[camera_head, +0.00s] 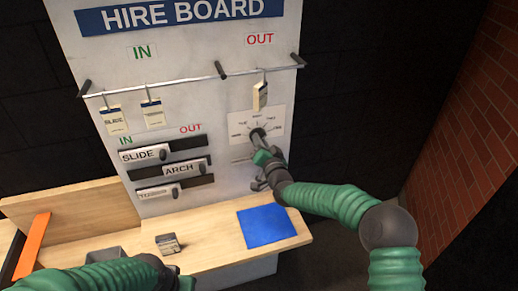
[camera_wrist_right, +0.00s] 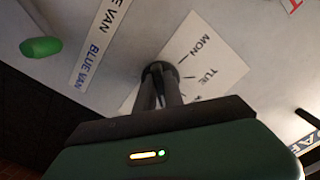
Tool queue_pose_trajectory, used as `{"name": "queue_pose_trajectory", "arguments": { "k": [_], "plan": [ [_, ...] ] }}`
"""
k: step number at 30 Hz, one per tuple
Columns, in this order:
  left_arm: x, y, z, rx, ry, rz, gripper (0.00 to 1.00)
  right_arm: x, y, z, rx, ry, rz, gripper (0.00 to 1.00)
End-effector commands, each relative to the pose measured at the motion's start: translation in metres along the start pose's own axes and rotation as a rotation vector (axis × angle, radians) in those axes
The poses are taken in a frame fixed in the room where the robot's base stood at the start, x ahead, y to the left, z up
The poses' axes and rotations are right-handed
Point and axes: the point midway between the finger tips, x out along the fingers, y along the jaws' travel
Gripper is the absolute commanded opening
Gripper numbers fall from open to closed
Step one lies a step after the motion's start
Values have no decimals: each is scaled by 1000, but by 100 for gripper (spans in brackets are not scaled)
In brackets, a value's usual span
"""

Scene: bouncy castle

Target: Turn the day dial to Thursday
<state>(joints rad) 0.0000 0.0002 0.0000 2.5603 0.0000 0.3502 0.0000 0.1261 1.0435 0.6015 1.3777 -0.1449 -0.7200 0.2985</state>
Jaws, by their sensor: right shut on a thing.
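The day dial's white plate (camera_head: 273,118) is on the hire board, with day labels in an arc around a dark round knob (camera_head: 257,134). The plate also shows in the right wrist view (camera_wrist_right: 213,62), where MON and TUE are readable. My right gripper (camera_head: 260,138) is shut on the knob; in the wrist view its two dark fingers (camera_wrist_right: 161,82) reach to it. The gripper hides part of the dial, and I cannot tell which day the knob points to. My left arm shows at the bottom left, but its gripper is out of frame.
A cream tag (camera_head: 261,96) hangs just above the dial under OUT. Two tags (camera_head: 151,114) hang under IN. Sliders labelled SLIDE (camera_head: 140,156) and ARCH (camera_head: 180,169) sit left of the dial. A blue mat (camera_head: 267,226) and a small dark-and-cream object (camera_head: 168,243) lie on the wooden counter.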

Motion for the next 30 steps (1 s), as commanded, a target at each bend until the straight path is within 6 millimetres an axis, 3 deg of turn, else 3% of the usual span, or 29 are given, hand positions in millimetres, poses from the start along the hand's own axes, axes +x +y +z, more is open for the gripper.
{"name": "queue_pose_trajectory", "arguments": {
  "k": [8,9,13,23,26,30],
  "plan": [
    [0,0,0,0,1,0,0,-1,2,3,-5,-8,5,0],
    [0,0,0,0,1,0,0,-1,2,3,-5,-8,5,17],
    [0,0,0,0,1,0,0,0,1,2,-5,-6,4,34],
    [0,0,0,0,1,0,0,-2,0,1,-5,-4,2,35],
    [4,0,0,0,1,0,0,-10,1,1,-5,-4,1,35],
    [12,0,3,0,1,0,0,-38,2,3,-8,-5,2,35]
  ]
}}
